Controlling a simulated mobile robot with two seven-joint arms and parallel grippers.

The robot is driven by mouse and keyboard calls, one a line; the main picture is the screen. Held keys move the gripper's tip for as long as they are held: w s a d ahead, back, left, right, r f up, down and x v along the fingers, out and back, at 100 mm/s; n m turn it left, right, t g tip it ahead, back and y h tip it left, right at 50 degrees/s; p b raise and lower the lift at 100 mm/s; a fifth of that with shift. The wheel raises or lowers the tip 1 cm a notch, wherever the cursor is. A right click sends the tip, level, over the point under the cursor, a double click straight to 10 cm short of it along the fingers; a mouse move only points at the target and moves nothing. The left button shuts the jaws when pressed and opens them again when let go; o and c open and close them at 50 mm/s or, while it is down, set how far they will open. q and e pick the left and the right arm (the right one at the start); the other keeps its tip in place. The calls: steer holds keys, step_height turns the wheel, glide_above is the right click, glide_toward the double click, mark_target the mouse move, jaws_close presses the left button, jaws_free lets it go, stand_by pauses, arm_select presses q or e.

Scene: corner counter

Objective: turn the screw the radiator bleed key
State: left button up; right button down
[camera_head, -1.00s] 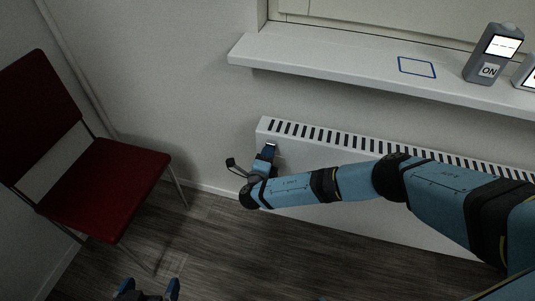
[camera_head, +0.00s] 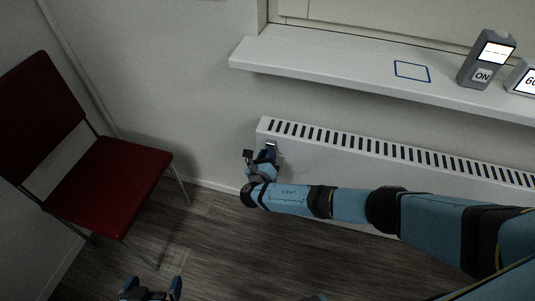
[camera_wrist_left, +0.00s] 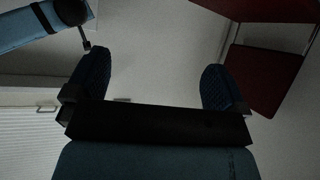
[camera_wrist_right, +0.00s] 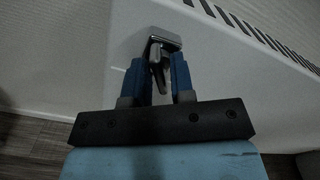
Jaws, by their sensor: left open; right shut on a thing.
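The white radiator (camera_head: 300,160) hangs on the wall below the sill. My right gripper (camera_head: 268,150) is at its upper left end. In the right wrist view the gripper (camera_wrist_right: 166,80) is shut on the metal bleed key (camera_wrist_right: 165,42), whose grey head shows beyond the fingertips against the radiator's end. The screw is hidden, and I cannot tell how the key sits on it. My left gripper (camera_head: 153,285) is open and empty above the floor at the bottom; its spread fingers also show in the left wrist view (camera_wrist_left: 155,68).
A red chair (camera_head: 112,180) stands at the left. On the white sill (camera_head: 330,63) are a blue square outline (camera_head: 412,71), a grey device (camera_head: 487,60) marked ON and a second device (camera_head: 523,78) at the right edge. The floor between chair and radiator is clear.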

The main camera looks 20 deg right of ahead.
arm_select(q)
steer(key=b, duration=0.3)
steer(key=shift+w+d+f, duration=0.15)
steer(key=shift+d+f, duration=0.1)
arm_select(e)
steer(key=m, duration=1)
steer(key=shift+f, duration=0.1)
arm_select(q)
steer(key=shift+r+t, duration=0.2)
steer(key=shift+t, duration=0.1)
arm_select(e)
steer(key=shift+m, duration=0.3)
arm_select(q)
steer(key=shift+f, duration=0.1)
steer(key=shift+f, duration=0.15)
arm_select(e)
steer(key=c, duration=1.2)
jaws_free()
arm_select(q)
steer(key=shift+a+p, duration=0.2)
steer(key=shift+p, duration=0.75)
arm_select(e)
steer(key=shift+v, duration=7)
